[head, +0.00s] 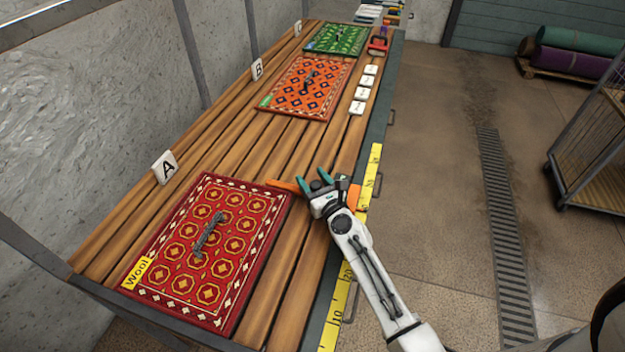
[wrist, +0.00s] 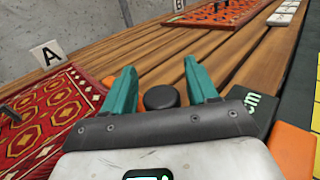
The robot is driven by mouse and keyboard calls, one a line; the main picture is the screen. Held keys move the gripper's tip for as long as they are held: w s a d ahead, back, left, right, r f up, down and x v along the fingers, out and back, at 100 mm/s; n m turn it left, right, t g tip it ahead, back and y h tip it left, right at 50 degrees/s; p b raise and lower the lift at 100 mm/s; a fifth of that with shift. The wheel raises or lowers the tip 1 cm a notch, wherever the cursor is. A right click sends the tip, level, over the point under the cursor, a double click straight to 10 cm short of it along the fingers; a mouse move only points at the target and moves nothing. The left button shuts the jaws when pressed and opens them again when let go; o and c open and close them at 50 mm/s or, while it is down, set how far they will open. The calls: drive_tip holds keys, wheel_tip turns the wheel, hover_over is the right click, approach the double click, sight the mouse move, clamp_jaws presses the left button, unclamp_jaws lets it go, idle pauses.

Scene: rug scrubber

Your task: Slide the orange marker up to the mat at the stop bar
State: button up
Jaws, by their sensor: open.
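The orange marker (head: 353,198) sits at the yellow measuring strip (head: 372,170) along the table's right edge. An orange piece, apparently its pointer, shows left of my gripper near the red mat's far right corner. My gripper (head: 313,181) is open over the marker's middle. In the wrist view, the open teal fingers (wrist: 162,88) stand either side of a round black knob (wrist: 160,97); contact is unclear. Orange (wrist: 295,152) shows at lower right beside a dark block marked "cm". The red mat (head: 262,213) lies nearest, labelled Wool. I cannot pick out the stop bar with certainty.
An orange mat (head: 340,95) and a green mat (head: 350,32) lie farther along the slatted table. White tiles (head: 357,108) and a red-and-dark object (head: 378,44) stand by the right edge. Signs A (head: 165,167) and B stand on the left. Slats between the mats are bare.

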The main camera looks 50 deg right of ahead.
drive_tip(key=b+v, duration=0.1)
drive_tip(key=v, duration=0.9)
drive_tip(key=shift+s+a, duration=0.2)
drive_tip(key=shift+s, duration=0.15)
